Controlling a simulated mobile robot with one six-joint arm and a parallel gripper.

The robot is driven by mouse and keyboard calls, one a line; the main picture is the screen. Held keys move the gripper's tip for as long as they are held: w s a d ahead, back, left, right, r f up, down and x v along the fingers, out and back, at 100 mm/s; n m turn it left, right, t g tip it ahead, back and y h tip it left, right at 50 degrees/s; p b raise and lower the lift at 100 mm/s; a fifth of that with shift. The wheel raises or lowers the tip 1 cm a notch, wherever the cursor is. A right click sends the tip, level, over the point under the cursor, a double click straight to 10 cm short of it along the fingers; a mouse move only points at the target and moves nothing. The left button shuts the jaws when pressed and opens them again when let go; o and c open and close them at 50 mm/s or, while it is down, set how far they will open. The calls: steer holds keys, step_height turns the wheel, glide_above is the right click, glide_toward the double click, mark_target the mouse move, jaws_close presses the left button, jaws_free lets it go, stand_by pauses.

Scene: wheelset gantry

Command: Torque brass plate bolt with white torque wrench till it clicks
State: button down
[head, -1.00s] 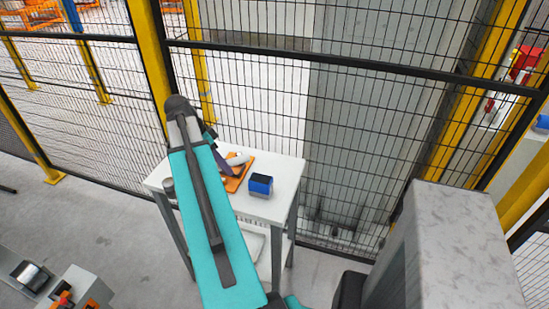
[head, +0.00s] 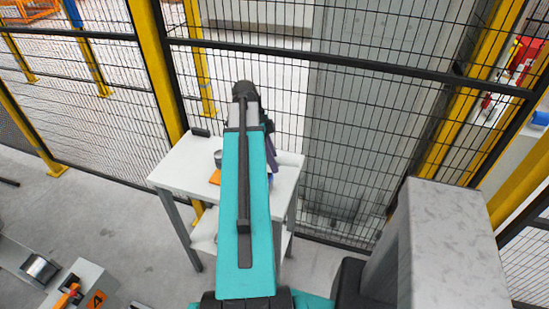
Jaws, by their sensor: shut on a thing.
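My teal arm reaches over the white table (head: 175,170) and covers much of its top. The end of my gripper (head: 270,156) shows only as a narrow purple part at the right side of the arm, above the table. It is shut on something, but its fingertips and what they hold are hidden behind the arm. I cannot make out the white torque wrench. I see no brass plate or bolt. An orange piece (head: 215,177) on the table shows at the arm's left edge.
A grey block (head: 445,240) stands right; a machine (head: 85,290) is lower left. Floor lies between.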

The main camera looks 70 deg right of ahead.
steer(key=shift+d, duration=0.15)
stand_by(0.3)
steer(key=shift+w+d+f+n+h+b, duration=0.3)
steer(key=shift+w+d+f+n+h, duration=0.4)
steer(key=shift+w+d+n, duration=1.15)
steer(key=shift+w+d+f+n+h+b, duration=0.25)
steer(key=shift+w+d+f+n+h, duration=0.5)
steer(key=shift+d+n, duration=1.15)
steer(key=shift+w+d+f+n+h+b, duration=0.4)
steer(key=shift+w+d+n+h, duration=0.45)
steer(key=shift+w+d+n, duration=1.15)
steer(key=shift+s+d+f+m+b, duration=0.1)
steer(key=shift+d+f+m+b, duration=0.25)
steer(key=shift+f, duration=0.35)
steer(key=shift+s+d+f+m+b, duration=0.15)
steer(key=shift+f+m+b, duration=0.2)
steer(key=shift+f, duration=0.3)
steer(key=shift+s+a+m+y, duration=0.25)
steer(key=shift+s+a+m, duration=0.15)
steer(key=shift+s+m, duration=0.15)
steer(key=shift+s+a+m+y, duration=0.25)
steer(key=shift+s+a+m, duration=0.15)
steer(key=shift+s, duration=0.15)
